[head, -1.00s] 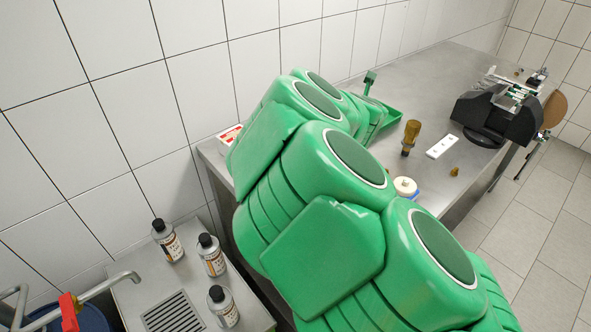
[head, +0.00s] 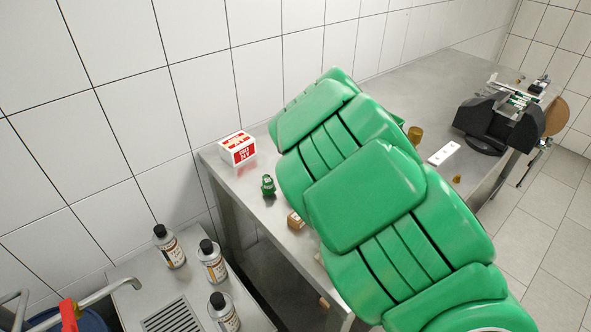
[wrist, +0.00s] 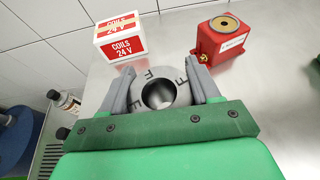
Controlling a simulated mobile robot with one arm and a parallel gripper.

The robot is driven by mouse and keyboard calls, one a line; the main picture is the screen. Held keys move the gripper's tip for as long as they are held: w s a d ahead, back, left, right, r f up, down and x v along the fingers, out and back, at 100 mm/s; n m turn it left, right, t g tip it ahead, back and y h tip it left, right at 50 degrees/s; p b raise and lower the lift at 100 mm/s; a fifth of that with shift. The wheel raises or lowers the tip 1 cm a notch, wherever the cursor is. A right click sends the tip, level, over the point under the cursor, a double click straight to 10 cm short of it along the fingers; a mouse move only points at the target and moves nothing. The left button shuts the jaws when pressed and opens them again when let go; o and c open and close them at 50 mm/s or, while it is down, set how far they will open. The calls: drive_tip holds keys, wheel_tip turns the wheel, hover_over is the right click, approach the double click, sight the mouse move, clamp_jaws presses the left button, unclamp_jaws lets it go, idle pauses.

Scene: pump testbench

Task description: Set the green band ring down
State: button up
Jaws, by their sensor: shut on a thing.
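My gripper (wrist: 160,70) shows in the wrist view with its grey fingers on both sides of a grey ring (wrist: 181,94). It is shut on this ring. The ring has a dark round hole and dark letters on its face. No green band shows on it from here; its sides are mostly hidden by the fingers and the green gripper body. The ring is over the steel bench, and I cannot tell if it touches the top.
A red and white coils box (head: 237,148) stands on the bench (head: 262,208), beyond the ring at left in the wrist view (wrist: 119,38). A red block (wrist: 222,40) with a round top stands beyond at right.

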drive_tip(key=shift+f, duration=3.4)
drive_tip(key=o, duration=1.2)
drive_tip(key=shift+f, duration=0.1)
drive_tip(key=shift+d, duration=0.1)
drive_tip(key=shift+v, duration=5.4)
drive_tip(key=shift+s+d+r, duration=0.3)
drive_tip(key=shift+r, duration=0.05)
